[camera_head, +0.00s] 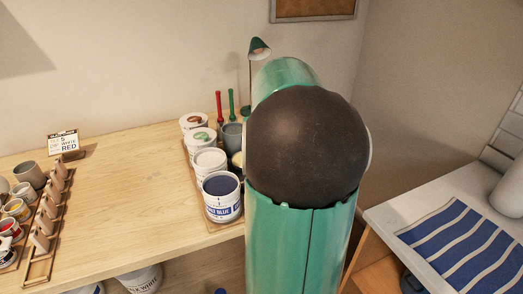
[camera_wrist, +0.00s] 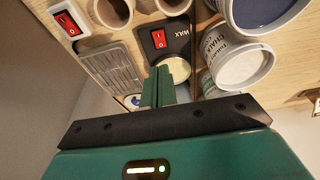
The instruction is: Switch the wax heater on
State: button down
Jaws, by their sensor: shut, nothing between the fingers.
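The wax heater (camera_wrist: 180,40) is a dark box marked "WAX" in the wrist view, with a round cream-coloured top (camera_wrist: 182,69) below the lettering. Its red rocker switch (camera_wrist: 158,38) sits left of the lettering; I cannot tell which way it is set. My gripper (camera_wrist: 166,70) is shut and empty. Its fingertips show just below the switch and cover part of the round top; I cannot tell their height above it. In the head view my arm hides the gripper and most or all of the heater.
A second red switch (camera_wrist: 68,22) is beside a grey slatted plate (camera_wrist: 113,66). A tub of white glaze (camera_wrist: 240,65) stands close right of the heater. In the head view, a blue glaze tub (camera_head: 222,207) stands near the table edge. The table's middle (camera_head: 130,165) is clear.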

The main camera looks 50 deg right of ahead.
jog(key=x, duration=0.7)
jog(key=s+x, duration=0.1)
jog(key=x, duration=0.2)
jog(key=shift+a+f, duration=0.3)
jog(key=shift+f, duration=0.6)
jog(key=shift+s+f, duration=0.1)
jog(key=shift+f, duration=0.2)
jog(key=shift+w+d+r, duration=0.3)
jog(key=shift+w+r, duration=0.1)
jog(key=shift+w, duration=0.25)
jog(key=shift+r, duration=0.1)
